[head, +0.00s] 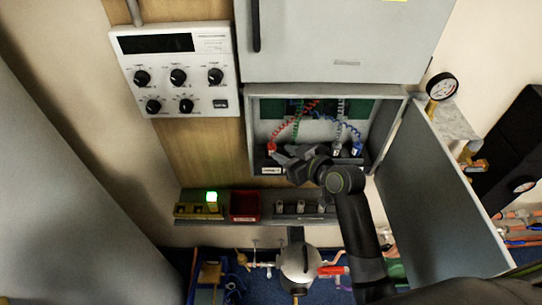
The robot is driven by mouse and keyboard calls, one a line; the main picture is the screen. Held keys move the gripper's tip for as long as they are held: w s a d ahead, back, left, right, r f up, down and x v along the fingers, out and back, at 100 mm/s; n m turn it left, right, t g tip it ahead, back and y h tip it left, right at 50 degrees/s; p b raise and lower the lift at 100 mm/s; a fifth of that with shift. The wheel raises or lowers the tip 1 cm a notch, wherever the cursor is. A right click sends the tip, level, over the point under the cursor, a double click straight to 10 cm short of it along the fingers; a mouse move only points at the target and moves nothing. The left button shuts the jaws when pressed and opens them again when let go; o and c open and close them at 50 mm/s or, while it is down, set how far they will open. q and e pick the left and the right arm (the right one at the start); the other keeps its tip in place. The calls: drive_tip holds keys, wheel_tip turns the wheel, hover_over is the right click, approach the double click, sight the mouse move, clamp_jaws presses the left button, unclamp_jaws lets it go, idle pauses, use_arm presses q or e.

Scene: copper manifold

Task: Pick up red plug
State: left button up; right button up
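The red plug (272,148) stands at the left end of a dark socket strip in the open wall box, with a coiled red cable rising from it. My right gripper (281,154) is just right of the red plug, its fingers pointing left towards it. Whether the fingers touch the plug or how far apart they are cannot be made out. The gripper hides the part of the strip to the right of the red plug. My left gripper is not in view.
A grey plug (336,149) and a blue plug (357,149) stand further right on the strip. The box door (435,185) hangs open at right. Below is a shelf with a red bin (244,206) and a lit green lamp (211,197). A control panel (176,70) is upper left.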

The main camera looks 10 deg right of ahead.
sight(275, 150)
drive_tip(key=shift+w+a+f, duration=0.25)
drive_tip(key=shift+w+f, duration=0.05)
drive_tip(key=shift+w, duration=0.3)
drive_tip(key=shift+w+a+f+b, duration=0.1)
drive_tip(key=shift+w+a+b, duration=0.05)
drive_tip(key=shift+b, duration=0.2)
drive_tip(key=b+x, duration=0.3)
drive_tip(key=x, duration=0.1)
drive_tip(key=shift+a, duration=0.1)
drive_tip(key=shift+w+a, duration=0.15)
drive_tip(key=shift+w, duration=0.1)
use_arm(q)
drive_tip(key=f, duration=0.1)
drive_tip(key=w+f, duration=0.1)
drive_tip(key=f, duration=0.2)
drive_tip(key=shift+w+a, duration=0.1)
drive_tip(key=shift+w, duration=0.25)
use_arm(e)
drive_tip(key=shift+s, duration=0.1)
drive_tip(key=c, duration=0.6)
